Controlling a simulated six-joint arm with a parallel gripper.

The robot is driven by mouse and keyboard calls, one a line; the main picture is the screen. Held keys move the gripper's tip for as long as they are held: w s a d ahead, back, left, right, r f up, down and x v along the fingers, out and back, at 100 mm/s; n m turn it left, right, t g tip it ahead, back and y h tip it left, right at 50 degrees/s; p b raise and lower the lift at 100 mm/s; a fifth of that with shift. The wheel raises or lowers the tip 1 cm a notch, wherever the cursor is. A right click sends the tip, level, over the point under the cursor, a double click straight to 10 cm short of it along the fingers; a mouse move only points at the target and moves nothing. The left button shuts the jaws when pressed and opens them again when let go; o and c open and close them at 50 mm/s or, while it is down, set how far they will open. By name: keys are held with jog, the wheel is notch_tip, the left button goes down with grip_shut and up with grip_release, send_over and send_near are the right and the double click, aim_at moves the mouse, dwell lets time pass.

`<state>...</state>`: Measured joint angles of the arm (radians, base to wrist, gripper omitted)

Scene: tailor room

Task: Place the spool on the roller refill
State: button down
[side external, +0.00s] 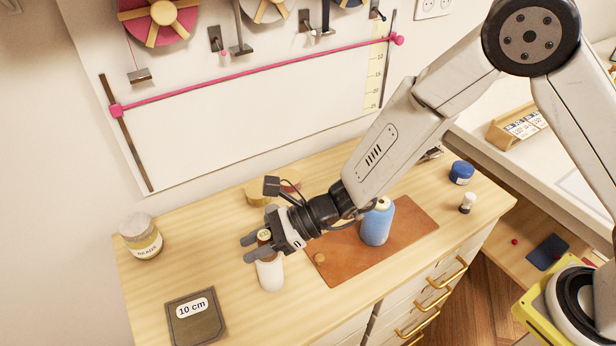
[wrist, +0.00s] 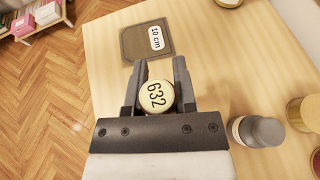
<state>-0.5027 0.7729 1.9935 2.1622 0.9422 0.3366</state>
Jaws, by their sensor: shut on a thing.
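My gripper (side external: 251,248) is shut on a spool (side external: 264,236) with a brown side and a cream top. In the wrist view the spool's round top (wrist: 156,96) reads 632 and sits between the two fingers. A white upright cylinder, seemingly the roller refill (side external: 270,275), stands on the table just below the spool in the side view. The spool appears lined up over it. The fingers cover where the two meet, so I cannot tell whether they touch. In the wrist view the refill is hidden beneath the spool and gripper.
A grey-capped bottle (wrist: 258,131) stands close beside my gripper. A 10 cm grey piece (side external: 196,315) lies at the table's front left, a bead jar (side external: 141,236) at the back left.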

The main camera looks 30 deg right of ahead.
jog(key=shift+f, duration=0.1)
jog(key=shift+c, duration=2.1)
grip_release()
jog(key=shift+d+r, duration=0.15)
jog(key=shift+r, duration=0.05)
jog(key=v, duration=1.1)
jog(key=shift+d+r, duration=0.25)
jog(key=shift+d, duration=0.05)
jog(key=shift+s, duration=0.15)
